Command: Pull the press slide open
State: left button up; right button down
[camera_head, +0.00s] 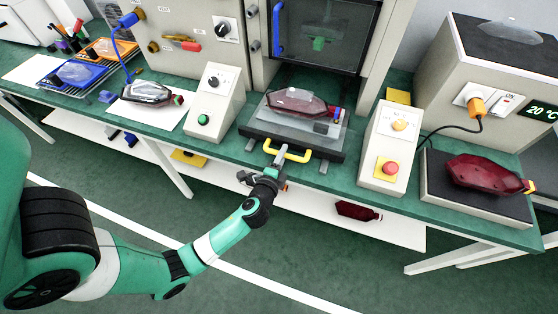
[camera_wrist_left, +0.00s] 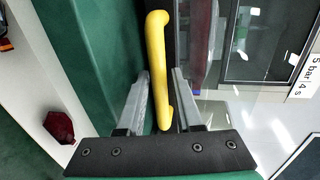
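The press slide (camera_head: 258,134) is a dark plate with a yellow handle (camera_head: 290,154) on its front edge. It stands in front of the press window on the green bench. A clear-and-red tail lamp (camera_head: 298,101) lies on the slide's light fixture. My left gripper (camera_head: 274,157) is at the left part of the handle. In the left wrist view the yellow handle (camera_wrist_left: 156,65) runs between the two open fingers of the gripper (camera_wrist_left: 163,100), with gaps visible on both sides. My right gripper is not in view.
Button boxes stand left (camera_head: 215,103) and right (camera_head: 389,150) of the slide. A red lamp (camera_head: 488,172) lies on a dark pad at the right. Another dark red lamp (camera_head: 357,211) is on the white lower shelf (camera_head: 385,226). The floor before the bench is clear.

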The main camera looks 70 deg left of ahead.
pick_arm(q)
jog(key=p+v, duration=0.2)
jog(key=v, duration=0.9)
jog(key=shift+s, duration=0.1)
